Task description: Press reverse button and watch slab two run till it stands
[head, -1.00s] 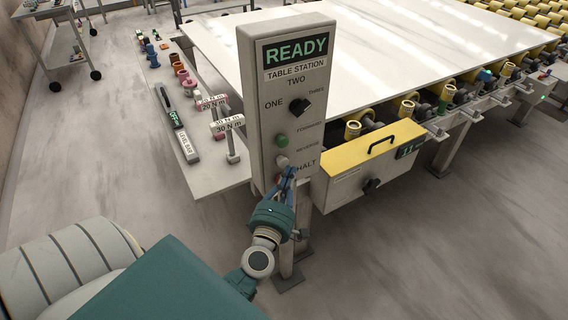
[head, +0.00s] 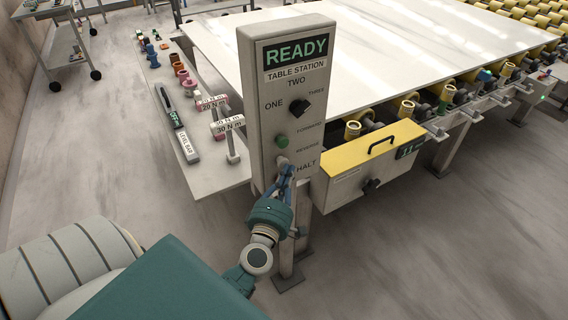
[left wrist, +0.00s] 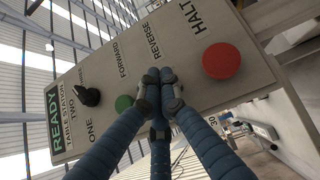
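The table station panel (head: 257,110) stands upright, its screen (head: 296,50) reading READY. A black selector knob (head: 299,107) sits among the labels ONE, TWO and THREE. The green FORWARD button (head: 282,141) is below it. My left gripper (head: 285,172) has its blue fingers together at the REVERSE button's place; it also shows in the left wrist view (left wrist: 160,84). The fingers largely hide that button, so I cannot tell whether it is pressed. The red HALT button (left wrist: 221,61) is beside the fingers. A large pale slab (head: 370,45) lies flat behind the panel. My right gripper is out of view.
A yellow-topped box (head: 372,150) with a handle juts out right of the panel. A side shelf (head: 190,130) at left holds small tools and torque signs. Yellow rollers (head: 507,70) line the table's right edge. The floor at right is clear.

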